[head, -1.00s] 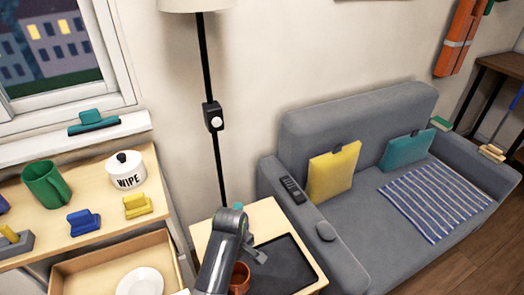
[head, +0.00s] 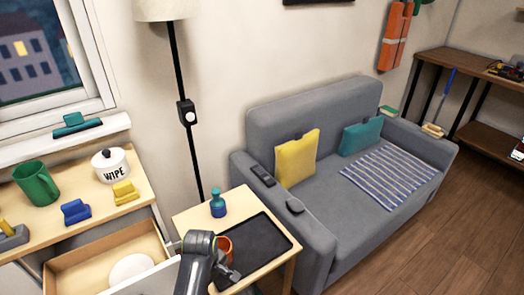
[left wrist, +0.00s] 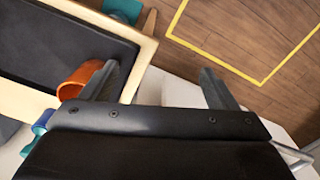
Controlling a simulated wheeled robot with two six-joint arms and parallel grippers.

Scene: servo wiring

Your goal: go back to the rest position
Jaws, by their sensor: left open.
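My left gripper (head: 228,277) is at the bottom of the head view, low beside the small side table. In the left wrist view its two fingers (left wrist: 160,85) are spread apart with nothing between them. An orange cup (head: 224,246) stands on the side table close to my arm, partly hidden by it. In the left wrist view the cup (left wrist: 82,78) shows just beside the left finger; I cannot tell if they touch. My right gripper is not in view.
The side table (head: 186,222) carries a dark tray (head: 258,246) and a blue bottle (head: 217,205). An open drawer (head: 85,268) with a white plate (head: 131,267) is at left. A grey sofa (head: 318,225) stands right of the table. Wooden floor (head: 440,240) is clear at right.

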